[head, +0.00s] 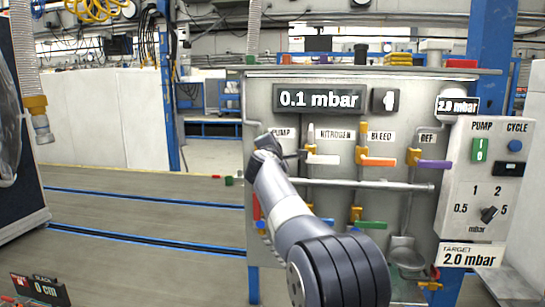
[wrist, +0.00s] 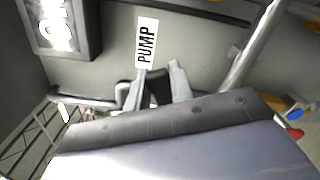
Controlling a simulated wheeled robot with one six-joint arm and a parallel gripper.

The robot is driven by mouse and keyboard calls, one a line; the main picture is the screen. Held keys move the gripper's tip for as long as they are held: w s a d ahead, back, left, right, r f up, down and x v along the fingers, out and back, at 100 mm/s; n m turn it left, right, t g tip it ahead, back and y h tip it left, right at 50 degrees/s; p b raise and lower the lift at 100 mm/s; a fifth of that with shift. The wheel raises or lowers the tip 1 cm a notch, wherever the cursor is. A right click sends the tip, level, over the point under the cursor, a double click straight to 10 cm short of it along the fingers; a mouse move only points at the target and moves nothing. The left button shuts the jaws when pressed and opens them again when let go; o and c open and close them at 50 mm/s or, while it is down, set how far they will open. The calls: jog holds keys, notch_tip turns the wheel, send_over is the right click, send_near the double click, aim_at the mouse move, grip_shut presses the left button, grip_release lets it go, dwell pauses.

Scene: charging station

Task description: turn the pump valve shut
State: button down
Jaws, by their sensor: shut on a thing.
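The pump valve's dark handle (wrist: 158,90) shows between the fingers of my gripper (wrist: 158,74) in the wrist view, under the white PUMP label (wrist: 147,42). My gripper is shut on this handle. In the head view my gripper (head: 272,146) is at the left end of the valve row, just below the PUMP label (head: 282,133). My gripper and wrist hide most of the pump valve there, so the handle's exact angle is hard to tell.
To the right are the white nitrogen handle (head: 323,159), orange bleed handle (head: 379,161) and purple REF handle (head: 434,164). A display (head: 319,99) reads 0.1 mbar. A horizontal pipe (head: 385,184) runs below. A control box (head: 487,180) stands at right. Floor at left is open.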

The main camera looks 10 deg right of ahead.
jog(key=shift+s+d+f+m+b, duration=0.1)
jog(key=shift+f+m+b, duration=0.45)
jog(key=shift+m+b, duration=0.35)
jog(key=shift+d+f+m+b, duration=0.15)
jog(key=shift+f+m+b, duration=0.35)
jog(key=shift+m+b, duration=0.35)
jog(key=shift+s+d+f+m+b, duration=0.1)
jog(key=shift+f+m+b, duration=0.45)
jog(key=shift+m+b, duration=0.35)
jog(key=c, duration=1.2)
grip_release()
jog(key=shift+c, duration=0.2)
jog(key=shift+w, duration=0.1)
jog(key=b+v, duration=0.3)
jog(key=v, duration=0.7)
jog(key=shift+s+a+b, duration=0.15)
jog(key=shift+s+b, duration=0.25)
